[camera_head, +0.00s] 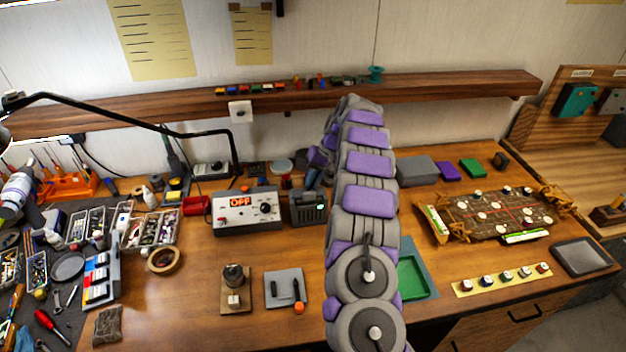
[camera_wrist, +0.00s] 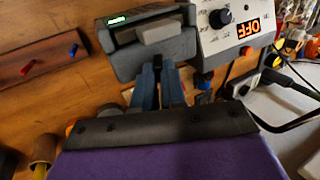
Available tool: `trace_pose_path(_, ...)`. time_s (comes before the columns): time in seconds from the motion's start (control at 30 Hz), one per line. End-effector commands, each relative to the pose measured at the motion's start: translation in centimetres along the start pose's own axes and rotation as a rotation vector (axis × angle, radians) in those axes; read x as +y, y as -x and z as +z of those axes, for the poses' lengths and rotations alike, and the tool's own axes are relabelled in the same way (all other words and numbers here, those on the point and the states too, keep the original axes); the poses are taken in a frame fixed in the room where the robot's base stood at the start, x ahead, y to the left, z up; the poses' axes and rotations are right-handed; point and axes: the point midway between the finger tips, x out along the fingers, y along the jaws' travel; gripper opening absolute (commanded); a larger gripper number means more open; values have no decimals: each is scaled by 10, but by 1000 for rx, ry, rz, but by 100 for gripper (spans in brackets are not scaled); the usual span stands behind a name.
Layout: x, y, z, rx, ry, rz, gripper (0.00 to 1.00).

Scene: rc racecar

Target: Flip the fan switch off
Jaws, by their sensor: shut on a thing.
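A grey box (camera_wrist: 152,45) with a lit green display and a pale raised block on its face fills the upper middle of the wrist view. In the head view the grey box (camera_head: 308,208) stands on the workbench, right of a white control unit. I cannot tell for sure whether it is the fan switch. My gripper (camera_wrist: 158,82) is at the box's edge, its two blue-grey fingers close together on a dark narrow piece (camera_wrist: 157,64). Whether that piece belongs to the box is unclear. In the head view my gripper (camera_head: 314,176) is just behind the box, partly hidden by my arm.
The white control unit (camera_head: 246,211), with a knob and a display reading OFF, stands close beside the box. It also shows in the wrist view (camera_wrist: 235,28). Tools and trays crowd the left; a game board (camera_head: 495,215) lies right.

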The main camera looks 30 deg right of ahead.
Motion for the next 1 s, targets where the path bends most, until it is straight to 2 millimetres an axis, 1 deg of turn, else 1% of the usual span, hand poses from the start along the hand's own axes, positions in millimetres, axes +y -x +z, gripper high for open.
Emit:
trace_pose_path(0.37,1,0,0,1,-2,6,0)
trace_pose_path(0.57,-2,2,-1,2,1,52,0)
trace_pose_path(0.77,-10,3,0,1,2,170,0)
trace_pose_path(1.0,-20,1,-1,3,5,379,0)
